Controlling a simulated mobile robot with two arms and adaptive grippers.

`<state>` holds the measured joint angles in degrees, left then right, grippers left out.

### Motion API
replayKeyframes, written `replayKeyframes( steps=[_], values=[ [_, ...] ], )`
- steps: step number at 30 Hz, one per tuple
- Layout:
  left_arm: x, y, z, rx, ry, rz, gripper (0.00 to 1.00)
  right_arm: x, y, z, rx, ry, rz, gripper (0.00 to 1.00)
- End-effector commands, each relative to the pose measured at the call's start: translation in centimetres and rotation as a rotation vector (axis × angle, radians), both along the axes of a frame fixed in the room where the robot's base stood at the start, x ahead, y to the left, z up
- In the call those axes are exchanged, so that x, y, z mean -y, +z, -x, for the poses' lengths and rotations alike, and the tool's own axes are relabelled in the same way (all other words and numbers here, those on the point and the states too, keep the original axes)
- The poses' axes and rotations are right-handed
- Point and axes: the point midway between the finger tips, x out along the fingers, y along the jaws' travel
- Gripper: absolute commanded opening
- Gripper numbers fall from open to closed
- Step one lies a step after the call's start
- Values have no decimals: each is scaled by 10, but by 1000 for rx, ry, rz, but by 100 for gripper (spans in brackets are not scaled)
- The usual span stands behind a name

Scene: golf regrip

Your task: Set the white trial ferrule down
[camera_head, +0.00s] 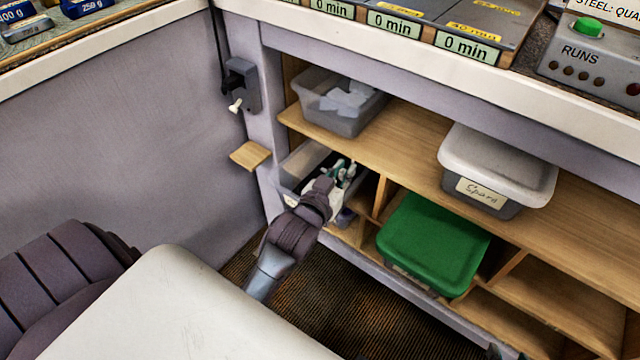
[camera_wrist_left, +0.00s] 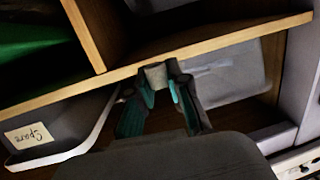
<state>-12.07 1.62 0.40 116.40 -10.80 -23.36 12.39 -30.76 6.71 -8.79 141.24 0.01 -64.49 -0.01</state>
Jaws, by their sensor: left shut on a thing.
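My left gripper (camera_head: 346,168) reaches into the shelf unit at the mouth of the lower left bin (camera_head: 291,172). In the left wrist view its teal fingers (camera_wrist_left: 158,82) are shut on a small pale piece (camera_wrist_left: 156,74), which looks like the white trial ferrule. The piece shows at the fingertips, against the edge of a wooden board in that picture; whether it touches anything is unclear. In the head view the hand and wrist hide much of the bin's front.
A translucent bin (camera_head: 341,101) stands on the upper shelf, with a lidded tub marked Spare (camera_head: 497,168) to its right. A green-lidded box (camera_head: 433,243) sits below. Wooden dividers (camera_head: 383,195) stand beside the hand. A small wooden ledge (camera_head: 250,155) juts out at the left.

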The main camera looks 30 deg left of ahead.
Motion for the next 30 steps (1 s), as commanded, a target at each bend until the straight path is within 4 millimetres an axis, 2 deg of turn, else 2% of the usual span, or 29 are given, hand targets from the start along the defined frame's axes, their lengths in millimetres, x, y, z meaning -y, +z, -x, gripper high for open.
replayKeyframes(
  steps=[1,6,11,19,27,30],
  values=[
    [-10,-10,0,-2,-1,-5,8,-4,4,-11,66,5,-15,42],
    [-41,-27,2,-2,-1,-4,8,-17,35,-40,293,21,-68,42],
    [-60,-38,2,-1,-1,-1,8,-25,62,-56,456,32,-106,42],
    [-60,-50,2,-2,-1,2,8,-30,85,-64,592,40,-139,42],
    [-59,-74,2,-2,-1,1,7,-39,134,-70,872,56,-211,42],
    [-59,-76,2,0,-1,1,7,-40,143,-69,923,59,-224,42]
  ],
)
